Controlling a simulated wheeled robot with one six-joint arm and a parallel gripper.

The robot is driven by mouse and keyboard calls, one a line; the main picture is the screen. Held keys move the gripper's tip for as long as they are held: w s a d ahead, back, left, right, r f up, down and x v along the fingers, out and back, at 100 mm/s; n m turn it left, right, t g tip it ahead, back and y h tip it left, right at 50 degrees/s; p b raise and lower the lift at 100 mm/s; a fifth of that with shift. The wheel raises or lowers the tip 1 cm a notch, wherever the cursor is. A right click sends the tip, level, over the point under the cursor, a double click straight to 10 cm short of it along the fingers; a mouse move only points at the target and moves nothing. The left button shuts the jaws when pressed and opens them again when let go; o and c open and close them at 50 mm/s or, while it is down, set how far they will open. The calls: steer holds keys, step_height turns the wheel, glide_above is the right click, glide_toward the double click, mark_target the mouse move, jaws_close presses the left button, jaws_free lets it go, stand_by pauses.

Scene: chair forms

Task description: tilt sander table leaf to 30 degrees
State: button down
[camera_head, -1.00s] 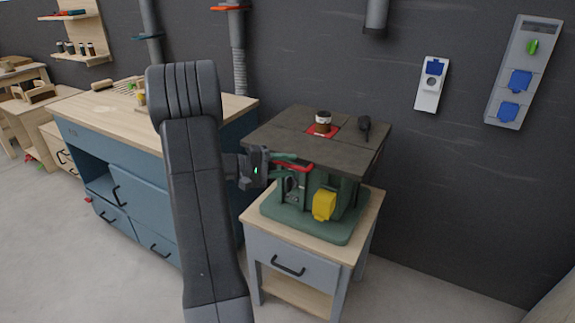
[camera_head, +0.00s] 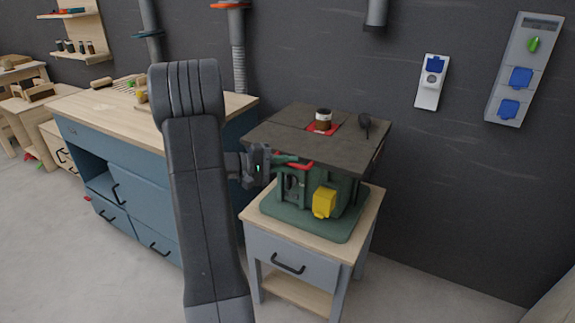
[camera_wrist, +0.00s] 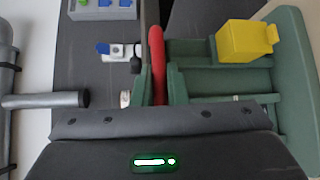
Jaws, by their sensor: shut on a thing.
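The sander (camera_head: 310,200) has a green base, a yellow box (camera_head: 325,203) on its front and a dark table leaf (camera_head: 285,132) on top. The leaf looks near level or slightly tilted; I cannot read its angle. A red bar (camera_head: 296,162) runs beneath the leaf's front edge. My gripper (camera_head: 270,163) is at the left front of the sander, just under the leaf, and looks shut on the red bar. In the wrist view the red bar (camera_wrist: 157,60) runs down to the gripper, beside the green frame; the fingertips are largely hidden.
The sander sits on a small cabinet (camera_head: 300,253). A blue workbench (camera_head: 130,165) is on the left, behind my arm. Sockets (camera_head: 432,82) hang on the wall. The floor at right is clear.

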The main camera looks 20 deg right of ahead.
step_height(320, 180, down, 9)
steer(key=w+d+m+h+b, duration=0.1)
steer(key=d+m+h+b, duration=0.1)
steer(key=b, duration=1.2)
steer(key=shift+w, duration=0.35)
steer(key=shift+b, duration=0.3)
steer(key=c, duration=1.5)
jaws_free()
steer(key=shift+o, duration=0.2)
steer(key=shift+a+r, duration=0.1)
